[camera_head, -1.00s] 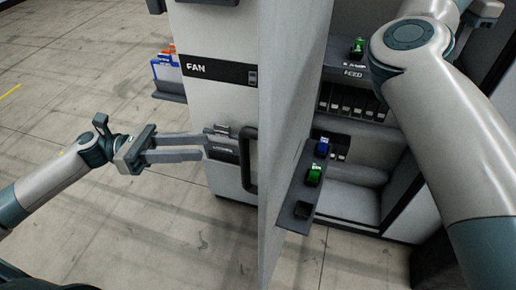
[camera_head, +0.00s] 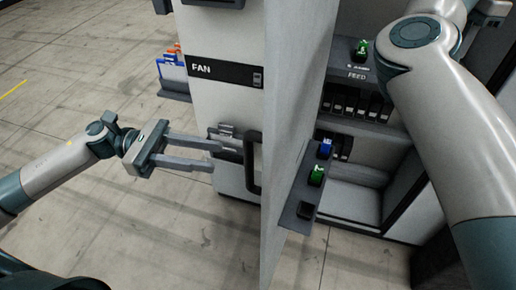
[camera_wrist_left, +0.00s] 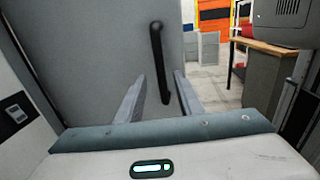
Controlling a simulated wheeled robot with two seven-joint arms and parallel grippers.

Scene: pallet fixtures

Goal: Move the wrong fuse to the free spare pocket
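A blue fuse (camera_head: 325,148) and a green fuse (camera_head: 316,176) sit on a narrow dark shelf (camera_head: 289,218) behind the door edge. A dark pocket (camera_head: 304,210) at the shelf's near end looks empty. Another green fuse (camera_head: 361,48) sits above the FEED label. I cannot tell which fuse is wrong. My left gripper (camera_head: 217,156) is open and empty, its fingers pointing at the cabinet front, left of the black door handle (camera_head: 253,162). In the left wrist view the handle (camera_wrist_left: 160,62) appears between the fingers (camera_wrist_left: 158,97). My right gripper is mostly out of frame at the top right.
The pale door (camera_head: 292,120) stands between my left gripper and the fuse shelf. A row of black slots (camera_head: 355,104) lies inside the cabinet. A side shelf (camera_head: 174,92) holds blue and orange items. My right arm covers the cabinet's right side. Floor at left is clear.

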